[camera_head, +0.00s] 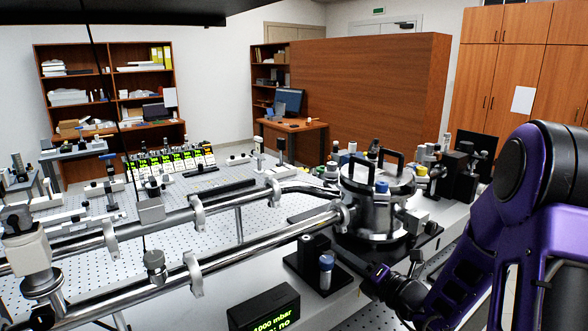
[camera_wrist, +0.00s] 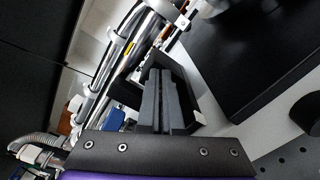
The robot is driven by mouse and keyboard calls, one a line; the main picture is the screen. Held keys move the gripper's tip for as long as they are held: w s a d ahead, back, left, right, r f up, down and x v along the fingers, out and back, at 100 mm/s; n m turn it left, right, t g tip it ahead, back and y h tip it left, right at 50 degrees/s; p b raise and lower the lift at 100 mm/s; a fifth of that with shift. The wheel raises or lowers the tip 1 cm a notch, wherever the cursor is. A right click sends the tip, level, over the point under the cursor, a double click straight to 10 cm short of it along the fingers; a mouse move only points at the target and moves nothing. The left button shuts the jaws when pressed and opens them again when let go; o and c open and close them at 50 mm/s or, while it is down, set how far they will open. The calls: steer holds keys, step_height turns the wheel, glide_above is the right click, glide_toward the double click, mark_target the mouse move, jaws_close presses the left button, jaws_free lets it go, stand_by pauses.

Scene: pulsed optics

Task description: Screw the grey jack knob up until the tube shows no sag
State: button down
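Two long chrome tubes run diagonally across the head view; the nearer tube (camera_head: 240,247) passes in front of the farther tube (camera_head: 150,228). A chrome tube (camera_wrist: 122,48) also shows in the wrist view. A small stand on a black base (camera_head: 312,276) carries a dark post and a grey cylinder with a blue top (camera_head: 326,266). I cannot tell which part is the grey jack knob, nor see any sag clearly. My gripper (camera_head: 372,279) is right of this stand, apart from the blue-topped cylinder. In the wrist view its dark fingers (camera_wrist: 166,98) are together with nothing visible between them.
A round metal chamber (camera_head: 375,208) stands behind my gripper. A black display box (camera_head: 264,308) reading "1000 mbar" sits at the front. The perforated table (camera_head: 215,263) has bare room between the tubes.

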steer(key=shift+s+a+r, duration=0.1)
steer(key=shift+a+r, duration=0.05)
steer(key=shift+w+d+r+p, duration=0.2)
steer(key=shift+d+r+p, duration=0.1)
steer(key=shift+p, duration=0.35)
steer(key=v, duration=0.6)
